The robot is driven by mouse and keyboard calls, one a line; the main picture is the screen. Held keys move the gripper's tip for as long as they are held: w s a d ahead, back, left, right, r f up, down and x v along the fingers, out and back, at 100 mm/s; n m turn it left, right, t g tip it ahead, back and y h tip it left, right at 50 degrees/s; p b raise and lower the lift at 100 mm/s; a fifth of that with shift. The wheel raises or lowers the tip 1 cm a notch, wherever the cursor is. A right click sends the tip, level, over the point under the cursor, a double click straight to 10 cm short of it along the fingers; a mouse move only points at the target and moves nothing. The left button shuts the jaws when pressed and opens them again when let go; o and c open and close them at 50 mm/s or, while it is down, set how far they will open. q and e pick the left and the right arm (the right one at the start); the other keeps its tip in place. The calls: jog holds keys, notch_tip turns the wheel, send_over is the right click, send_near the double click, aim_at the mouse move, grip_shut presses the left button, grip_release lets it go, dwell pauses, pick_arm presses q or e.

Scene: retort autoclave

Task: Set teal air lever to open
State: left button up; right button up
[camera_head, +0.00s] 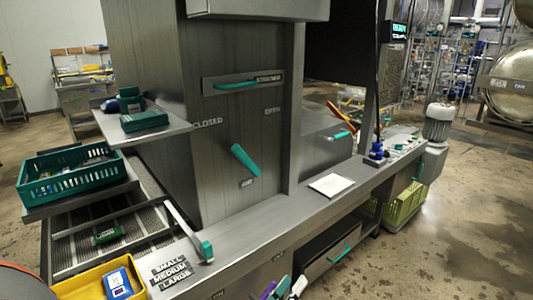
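The teal air lever (245,160) is on the grey metal front panel (215,170) of the machine. It is tilted, with its upper end leaning up and left, to the side of the CLOSED label (207,123). The OPEN label (273,110) is up and right of the lever. A small AIR plate (247,183) is just below it. Nothing touches the lever. No gripper fingers can be made out in the head view. A dark rounded shape at the lower left edge may be part of my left arm, but I cannot be sure. My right gripper is not seen.
A grey ledge (255,225) runs below the panel, with a white sheet (331,185) on it. Left are a teal crate (75,185), a shelf (150,133) and a yellow bin (85,284). Another teal handle (237,85) is above. Clear floor (470,220) lies right.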

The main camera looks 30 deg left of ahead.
pick_arm(q)
jog(key=w+a+r+n+t+y, duration=0.1)
jog(key=w+a+r+n+y, duration=0.25)
jog(key=r+n, duration=0.25)
jog(key=w+a+r+n+t+y, duration=0.2)
jog(key=r+n+y, duration=0.2)
jog(key=r+n, duration=0.2)
jog(key=w+a+r+n+t+y, duration=0.1)
jog(key=w+a+r+n+y, duration=0.1)
jog(key=r+n+y, duration=0.3)
jog(key=n+g+y+b, duration=0.2)
jog(key=n+g+y, duration=1)
jog(key=n, duration=1.7)
send_near(242, 155)
notch_tip(242, 155, up, 6)
jog(key=a+g+h, duration=0.2)
jog(key=g+h, duration=0.1)
jog(key=w+a+n, duration=0.1)
jog(key=a, duration=0.1)
jog(key=w+a+n+h, duration=0.1)
jog(key=a, duration=0.1)
jog(key=w+a+n+g+h+p, duration=0.1)
jog(key=w+a+n, duration=0.1)
jog(key=shift+w+a+f, duration=0.1)
jog(key=shift+a+f, duration=0.15)
jog(key=shift+f, duration=0.05)
grip_shut()
